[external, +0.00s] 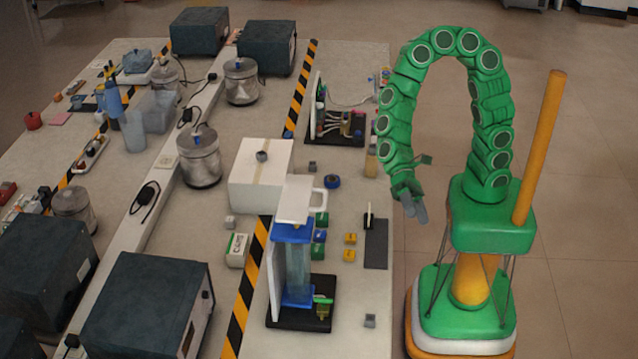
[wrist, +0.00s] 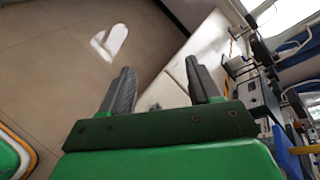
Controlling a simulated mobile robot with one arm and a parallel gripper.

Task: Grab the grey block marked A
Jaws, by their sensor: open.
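Several small grey blocks are on the table in the external view. One (external: 370,320) lies near the front right edge, one (external: 230,222) lies left of the white box, and one (external: 312,166) lies just right of that box. They are too small for me to read any letter, so I cannot tell which is marked A. My gripper (external: 413,211) hangs off the table's right side, beside the edge and apart from every block. In the wrist view my gripper (wrist: 160,68) is open and nothing is between its fingers. No grey block can be made out there.
A white box (external: 258,190) and a blue-framed apparatus (external: 293,265) on a black base stand mid-table. A dark grey flat plate (external: 376,245) lies near the right edge, with small yellow blocks (external: 350,239) left of it. The tabletop around the front right grey block is clear.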

